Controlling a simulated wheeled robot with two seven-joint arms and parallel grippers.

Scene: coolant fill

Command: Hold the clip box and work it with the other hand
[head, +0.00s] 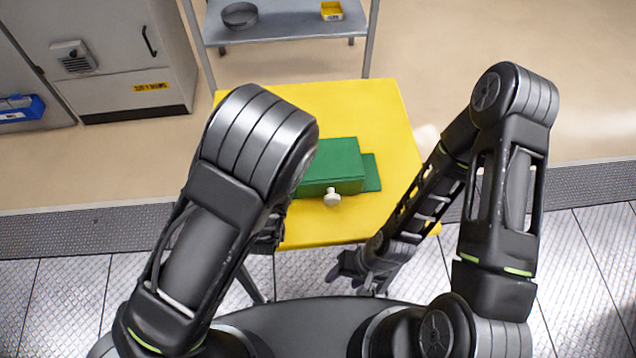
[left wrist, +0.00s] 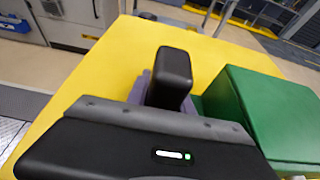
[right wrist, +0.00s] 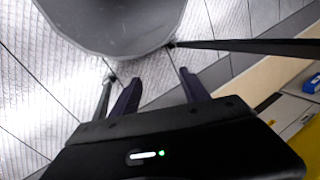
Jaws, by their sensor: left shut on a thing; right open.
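The green clip box (head: 338,160) sits on the yellow table, with a white knob (head: 332,197) on its near side and a low green ledge at its right. Its left part is hidden behind my left arm in the head view. My right gripper (head: 362,277) is open and empty, below and right of the knob, near the table's front edge. Its parted fingers (right wrist: 158,88) show in the right wrist view.
The yellow table (head: 385,115) is bare around the box. Behind it stands a grey shelf (head: 290,22) with a round dark dish (head: 239,15) and a yellow bin (head: 332,10). Grey cabinets (head: 110,50) and a blue bin (head: 22,108) are at the left.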

